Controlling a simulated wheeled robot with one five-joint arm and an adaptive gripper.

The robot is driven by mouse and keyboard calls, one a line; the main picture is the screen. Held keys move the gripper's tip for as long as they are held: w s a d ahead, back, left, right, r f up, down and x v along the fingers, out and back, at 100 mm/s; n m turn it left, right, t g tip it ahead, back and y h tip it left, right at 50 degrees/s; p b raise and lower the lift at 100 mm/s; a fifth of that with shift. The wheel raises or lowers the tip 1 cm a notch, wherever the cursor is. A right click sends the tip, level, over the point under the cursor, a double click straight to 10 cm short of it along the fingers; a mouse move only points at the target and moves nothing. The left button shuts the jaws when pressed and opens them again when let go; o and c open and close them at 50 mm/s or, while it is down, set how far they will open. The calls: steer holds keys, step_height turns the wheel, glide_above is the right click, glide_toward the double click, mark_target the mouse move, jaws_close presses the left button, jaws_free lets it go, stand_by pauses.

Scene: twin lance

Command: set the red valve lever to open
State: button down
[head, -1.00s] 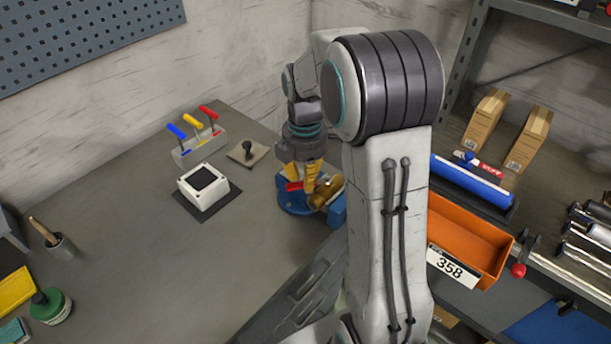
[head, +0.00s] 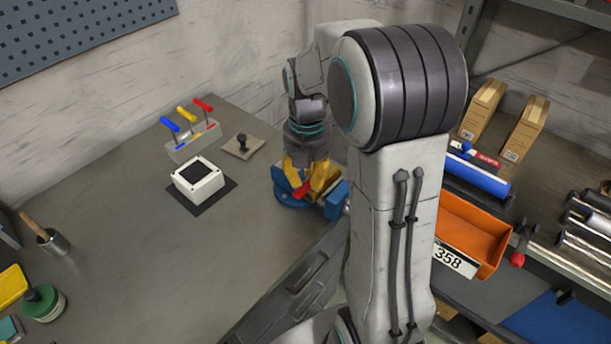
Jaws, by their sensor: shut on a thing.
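The red valve lever (head: 301,190) shows as a small red piece between the yellow fingers of my gripper (head: 305,185). My gripper points down and is shut on the lever. The valve body is mostly hidden behind the fingers. The lever sits over a blue vise (head: 334,203) near the table's right edge. The lever's exact angle is hard to tell, since the fingers cover much of it.
On the grey table (head: 150,265) stand a white box with a black top (head: 198,182), a block with blue, yellow and red levers (head: 192,147), and a beige plate with a black knob (head: 242,147). An orange bin (head: 470,236) is at the right. The table's middle is clear.

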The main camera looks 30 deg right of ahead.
mark_target(308, 181)
steer(key=shift+s+f, duration=0.25)
steer(key=shift+f, duration=0.05)
steer(key=c, duration=1.5)
jaws_free()
steer(key=o, duration=0.6)
steer(key=shift+w+r, duration=0.15)
steer(key=shift+r, duration=0.1)
step_height(308, 181, up, 12)
steer(key=shift+w+d+f, duration=0.1)
